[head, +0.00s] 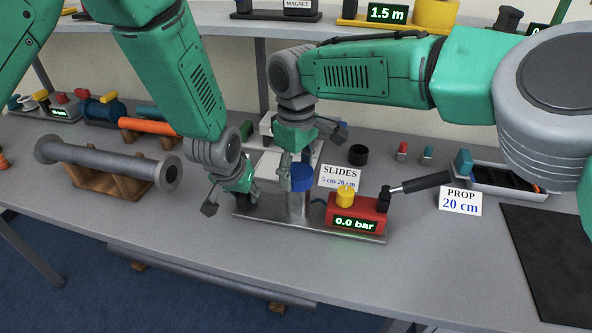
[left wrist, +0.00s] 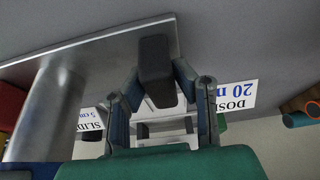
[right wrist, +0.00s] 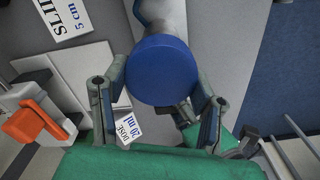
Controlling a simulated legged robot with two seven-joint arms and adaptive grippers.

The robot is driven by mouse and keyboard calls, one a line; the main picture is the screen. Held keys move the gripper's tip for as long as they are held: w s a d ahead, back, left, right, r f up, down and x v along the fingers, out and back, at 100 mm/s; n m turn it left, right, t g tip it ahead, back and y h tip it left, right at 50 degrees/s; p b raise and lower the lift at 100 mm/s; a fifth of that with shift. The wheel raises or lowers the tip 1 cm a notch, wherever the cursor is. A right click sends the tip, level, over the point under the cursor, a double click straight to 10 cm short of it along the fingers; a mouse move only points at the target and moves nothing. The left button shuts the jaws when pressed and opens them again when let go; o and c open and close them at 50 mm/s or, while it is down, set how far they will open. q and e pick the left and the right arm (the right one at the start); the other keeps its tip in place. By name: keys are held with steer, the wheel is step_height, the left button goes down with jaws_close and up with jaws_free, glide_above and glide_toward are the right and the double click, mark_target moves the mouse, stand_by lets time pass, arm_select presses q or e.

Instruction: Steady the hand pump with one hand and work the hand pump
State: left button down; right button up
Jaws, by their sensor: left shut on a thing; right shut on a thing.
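The hand pump stands on a metal base plate (head: 330,228). It has an upright metal cylinder (head: 297,208) with a round blue knob (head: 302,180) on top and a red box (head: 362,212) reading 0.0 bar. My left gripper (head: 243,192) is low at the plate's left end, shut on a dark upright block (left wrist: 156,70) there. My right gripper (head: 298,168) is over the cylinder, shut on the blue knob, which fills the space between its fingers in the right wrist view (right wrist: 160,72). The knob sits low, close to the cylinder's top.
A yellow knob (head: 345,197) is on the red box, and a black-gripped lever (head: 425,183) extends right from it. A flanged grey pipe (head: 105,162) rests on a wooden cradle at left. SLIDES (head: 339,177) and PROP (head: 461,201) cards stand nearby. A black mat (head: 550,260) lies at right.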

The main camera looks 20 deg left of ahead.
steer(key=shift+f, duration=0.9)
stand_by(1.4)
steer(key=o, duration=0.9)
steer(key=shift+o, duration=0.2)
